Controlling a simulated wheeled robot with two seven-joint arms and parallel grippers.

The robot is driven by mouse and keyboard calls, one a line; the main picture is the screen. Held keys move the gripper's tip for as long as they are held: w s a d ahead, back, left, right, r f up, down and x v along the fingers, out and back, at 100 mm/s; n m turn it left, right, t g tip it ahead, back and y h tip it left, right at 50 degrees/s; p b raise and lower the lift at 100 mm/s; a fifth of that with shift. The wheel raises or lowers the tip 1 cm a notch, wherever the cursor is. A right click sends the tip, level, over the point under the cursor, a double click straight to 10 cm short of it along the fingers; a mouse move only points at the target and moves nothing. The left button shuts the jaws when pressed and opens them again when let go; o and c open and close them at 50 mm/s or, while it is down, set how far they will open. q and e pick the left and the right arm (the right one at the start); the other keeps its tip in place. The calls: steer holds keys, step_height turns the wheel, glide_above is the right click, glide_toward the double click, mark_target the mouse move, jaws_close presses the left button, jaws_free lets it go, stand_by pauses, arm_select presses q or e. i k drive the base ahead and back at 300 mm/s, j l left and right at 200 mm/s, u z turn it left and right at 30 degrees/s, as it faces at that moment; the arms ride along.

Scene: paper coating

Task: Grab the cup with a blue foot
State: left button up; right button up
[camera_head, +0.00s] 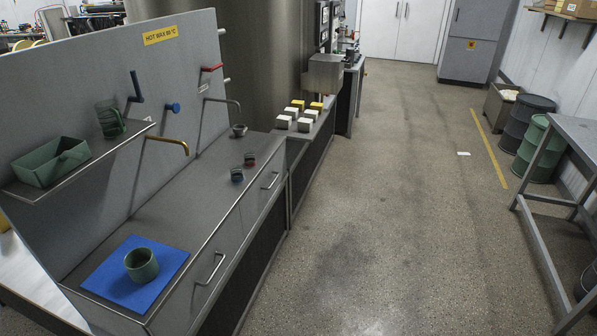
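A small dark cup with a blue foot (237,174) stands on the grey metal counter (185,200), near its front edge. Just behind it stands a similar small cup with a red foot (250,159). The two are close together, and at this size I cannot tell whether they touch. Neither of my grippers shows in the head view.
A larger green cup (141,264) stands on a blue mat (112,281) at the counter's near end. A shelf above holds a green bin (50,161) and a green mug (110,119). A brass tap (168,142) juts over the counter. The floor (390,200) is open.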

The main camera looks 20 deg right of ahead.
mark_target(236, 170)
steer(key=z, duration=0.15)
steer(key=u, duration=0.35)
steer(key=i+l+u, duration=0.2)
steer(key=l, duration=0.2)
steer(key=i+l+u, duration=0.1)
steer(key=l+u, duration=0.35)
steer(key=l, duration=0.3)
steer(key=i+l+u, duration=0.2)
steer(key=l, duration=0.25)
steer(key=k, duration=0.1)
